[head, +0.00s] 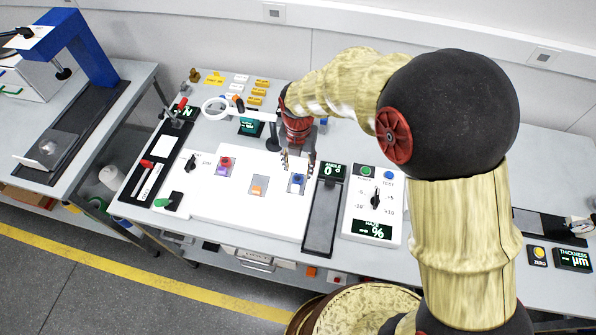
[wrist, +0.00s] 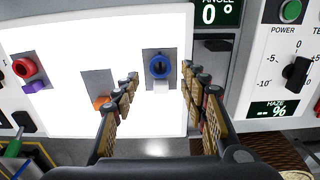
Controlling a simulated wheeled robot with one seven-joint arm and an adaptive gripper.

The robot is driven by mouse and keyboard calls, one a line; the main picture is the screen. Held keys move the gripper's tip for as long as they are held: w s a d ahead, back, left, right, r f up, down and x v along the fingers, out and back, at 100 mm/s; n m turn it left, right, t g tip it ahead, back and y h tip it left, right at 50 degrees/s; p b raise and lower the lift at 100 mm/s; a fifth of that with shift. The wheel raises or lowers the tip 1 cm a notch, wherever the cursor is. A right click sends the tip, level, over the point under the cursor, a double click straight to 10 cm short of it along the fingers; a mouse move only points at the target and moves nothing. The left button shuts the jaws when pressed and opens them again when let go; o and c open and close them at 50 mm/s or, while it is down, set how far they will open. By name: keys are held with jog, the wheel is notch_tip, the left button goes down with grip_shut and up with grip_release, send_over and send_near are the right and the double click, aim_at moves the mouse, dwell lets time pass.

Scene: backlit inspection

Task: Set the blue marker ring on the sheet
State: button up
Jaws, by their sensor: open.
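The blue marker ring (wrist: 160,67) is on the right grey square sheet (wrist: 152,84) on the bright white panel, and it also shows in the head view (head: 297,179). My gripper (head: 298,165) is open and empty, pointing down just over this ring. In the wrist view its fingertips (wrist: 160,76) are spread to the left and right of the ring, apart from it. A red ring (wrist: 25,68) with a purple piece lies on the left grey sheet (head: 225,173). A middle grey sheet (wrist: 97,82) has an orange piece (wrist: 101,103) at its lower part.
A dark angle-gauge strip (head: 322,215) runs right of the panel, then a white haze control box (head: 374,208). A ring-shaped magnifier lamp (head: 215,107) stands behind the panel. Several yellow labels (head: 257,92) lie at the back. The panel's front part is clear.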

aim_at(298, 178)
notch_tip(298, 178, up, 7)
jog(key=s+d+r+m+t, duration=0.1)
jog(key=s+d+r+m, duration=0.2)
jog(key=d+r+m, duration=0.45)
jog(key=s+d+r+m+t, duration=0.2)
jog(key=s+d+r+m, duration=0.1)
jog(key=d+r+m, duration=0.4)
jog(key=s+d+r+m+t, duration=0.1)
jog(key=s+d+m, duration=0.3)
jog(key=m, duration=0.6)
jog(key=s+d+r+m+t, duration=0.1)
jog(key=s+d+r+m, duration=0.2)
jog(key=s+m, duration=0.6)
jog(key=shift+d+m+t+p, duration=0.3)
jog(key=shift+d+m+p, duration=0.15)
jog(key=shift+d, duration=0.55)
jog(key=shift+r, duration=0.1)
notch_tip(298, 178, down, 4)
jog(key=b, duration=0.4)
